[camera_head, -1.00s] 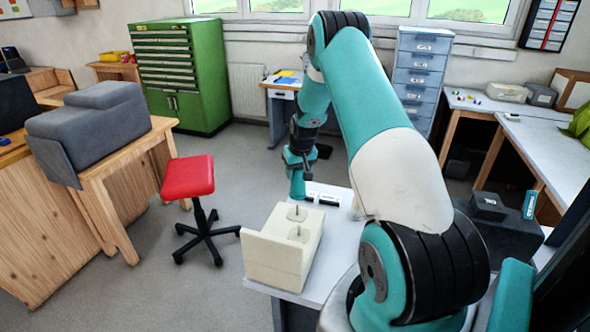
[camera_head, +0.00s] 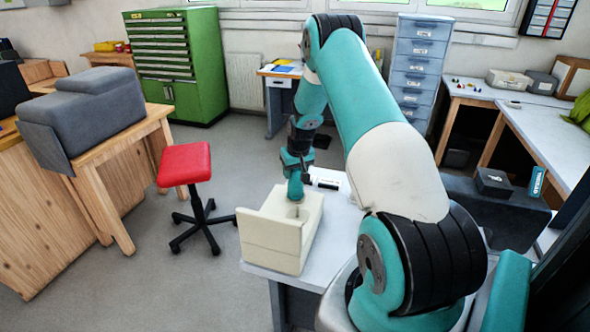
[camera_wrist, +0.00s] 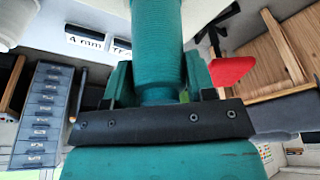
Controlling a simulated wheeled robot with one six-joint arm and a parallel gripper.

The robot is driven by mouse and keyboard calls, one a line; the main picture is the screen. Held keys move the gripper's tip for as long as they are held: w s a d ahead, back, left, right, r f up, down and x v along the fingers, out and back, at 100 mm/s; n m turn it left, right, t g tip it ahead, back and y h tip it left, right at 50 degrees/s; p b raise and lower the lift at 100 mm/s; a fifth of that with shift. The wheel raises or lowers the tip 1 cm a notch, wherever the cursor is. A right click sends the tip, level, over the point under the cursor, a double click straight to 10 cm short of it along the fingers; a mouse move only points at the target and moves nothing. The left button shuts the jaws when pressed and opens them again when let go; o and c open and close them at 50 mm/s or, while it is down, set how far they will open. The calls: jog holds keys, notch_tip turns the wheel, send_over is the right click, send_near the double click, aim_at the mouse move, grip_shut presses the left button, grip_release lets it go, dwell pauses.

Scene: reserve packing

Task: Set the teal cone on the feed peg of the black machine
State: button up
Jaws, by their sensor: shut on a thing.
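The teal cone (camera_wrist: 158,45) is held between the fingers of my gripper (camera_wrist: 160,90) in the wrist view. In the head view the cone (camera_head: 295,189) points down over the back part of a cream machine (camera_head: 268,243) with a raised front wall. The cone hides the machine's rear peg. I cannot tell whether the cone touches the machine or is around the peg. A dark, nearly black machine (camera_head: 500,222) stands at the right, with a small black box (camera_head: 493,181) and a teal piece (camera_head: 537,181) on it. I see no peg on it.
The cream machine stands on a pale table (camera_head: 327,240), with labels (camera_wrist: 88,42) behind it. My arm covers much of the table's right side. A red stool (camera_head: 185,164) stands on the floor to the left. A grey machine (camera_head: 95,110) sits on a wooden bench.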

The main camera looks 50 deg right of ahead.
jog(key=shift+f, duration=0.1)
jog(key=o, duration=1.1)
jog(key=shift+w+d+r+p+v, duration=0.15)
jog(key=shift+w+p+v, duration=0.1)
jog(key=shift+v, duration=3.75)
jog(key=shift+w+d+p+v, duration=0.15)
jog(key=shift+w+v, duration=0.15)
jog(key=shift+v, duration=3.75)
jog(key=shift+w+d+r+p+v, duration=0.15)
jog(key=shift+w+p+v, duration=0.1)
jog(key=shift+v, duration=3.75)
